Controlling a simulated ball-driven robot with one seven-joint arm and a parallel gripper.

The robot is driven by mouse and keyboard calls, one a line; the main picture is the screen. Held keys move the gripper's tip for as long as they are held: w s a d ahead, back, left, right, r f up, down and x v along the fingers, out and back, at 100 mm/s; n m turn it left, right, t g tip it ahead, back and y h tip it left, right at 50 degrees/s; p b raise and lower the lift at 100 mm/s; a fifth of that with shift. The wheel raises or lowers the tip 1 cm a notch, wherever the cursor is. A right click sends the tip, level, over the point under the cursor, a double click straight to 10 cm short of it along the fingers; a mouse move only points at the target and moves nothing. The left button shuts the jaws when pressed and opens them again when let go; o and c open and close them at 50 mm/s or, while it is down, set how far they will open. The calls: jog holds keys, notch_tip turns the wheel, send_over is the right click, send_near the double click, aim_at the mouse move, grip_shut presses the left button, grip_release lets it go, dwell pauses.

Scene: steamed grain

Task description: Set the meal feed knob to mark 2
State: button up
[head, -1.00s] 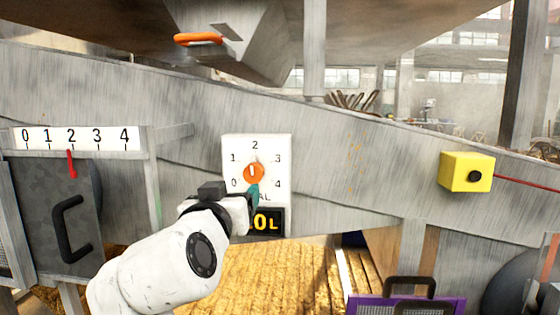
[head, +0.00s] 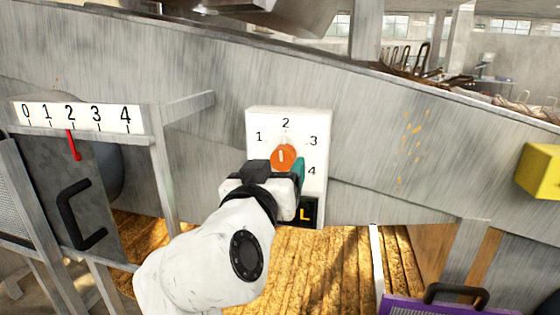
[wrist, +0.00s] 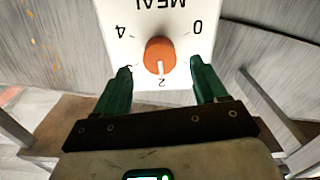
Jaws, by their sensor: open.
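The meal feed knob (head: 283,156) is a round orange dial with a white pointer line, on a white panel (head: 318,190) marked with numbers. It also shows in the wrist view (wrist: 160,52), upside down, where its pointer line aims at mark 2. My gripper (head: 286,173) is in front of the lower part of the panel and hides mark 0 in the head view. In the wrist view my gripper (wrist: 160,70) is open, its green fingers on either side of the knob with gaps. Nothing is held.
A 0-to-4 scale (head: 78,116) with a red pointer is at left, above a grey gate with a black handle (head: 75,217). A yellow box (head: 540,171) is at right. A purple crate (head: 430,306) is at lower right.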

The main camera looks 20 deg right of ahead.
aim_at(284, 157)
jog(key=shift+x, duration=1.35)
jog(key=c, duration=1)
jog(key=shift+f+b, duration=0.15)
jog(key=shift+b, duration=0.2)
jog(key=shift+c, duration=0.2)
jog(key=shift+m, duration=0.3)
jog(key=shift+b, duration=0.3)
jog(key=o, duration=1)
jog(key=shift+o, duration=0.2)
jog(key=shift+s+a, duration=0.1)
jog(key=shift+a, duration=0.05)
